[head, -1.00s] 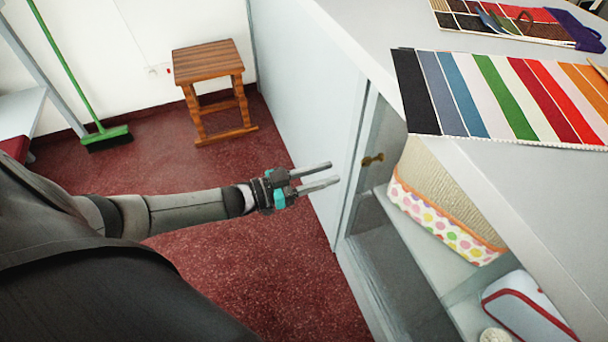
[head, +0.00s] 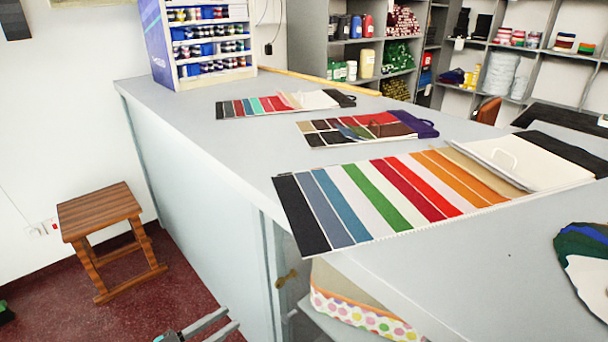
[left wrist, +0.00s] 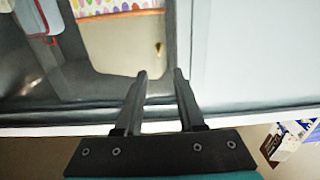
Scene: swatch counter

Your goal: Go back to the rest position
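My left gripper (head: 228,318) shows at the bottom edge of the head view. Its two fingers are apart with nothing between them. It is beside the cabinet under the grey counter (head: 190,130), left of a small brass knob (head: 287,278). In the left wrist view the fingers (left wrist: 160,72) are also apart and empty. They point toward the cabinet front, and the knob (left wrist: 158,47) shows beyond them. Most of my left arm is out of the head view. My right gripper is in neither view.
Striped swatch cards (head: 390,200) lie on the counter, with a thread display (head: 200,45) at its far end. A polka-dot box (head: 365,315) sits inside the cabinet. A wooden stool (head: 105,215) stands on the red floor at left. Stocked shelves (head: 380,45) fill the back.

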